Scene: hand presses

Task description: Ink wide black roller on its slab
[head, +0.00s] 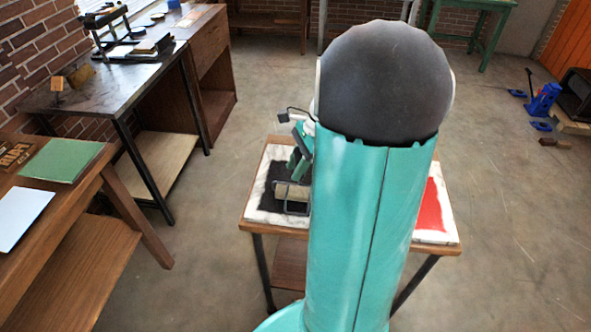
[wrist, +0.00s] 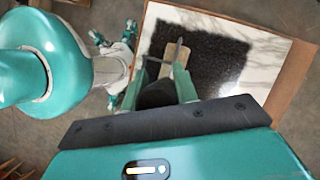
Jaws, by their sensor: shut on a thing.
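The slab (head: 258,208) is white with dark marbling and bears a black ink patch (head: 265,182). It also shows in the wrist view (wrist: 270,75), with the black patch (wrist: 215,60) there. The roller (head: 291,192) has a pale beige cylinder and a thin metal frame, and is over the black patch. In the wrist view its cylinder (wrist: 184,84) and dark handle (wrist: 155,96) show between the fingers. My gripper (head: 300,160) is shut on the roller, and its teal fingers also show in the wrist view (wrist: 163,80). I cannot tell if the cylinder touches the ink.
A red ink patch (head: 431,208) lies on the right of the same table, partly behind my arm. A wooden bench (head: 50,235) with a green sheet (head: 62,162) and a white sheet (head: 22,207) stands at left. A dark table (head: 110,85) holds a press.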

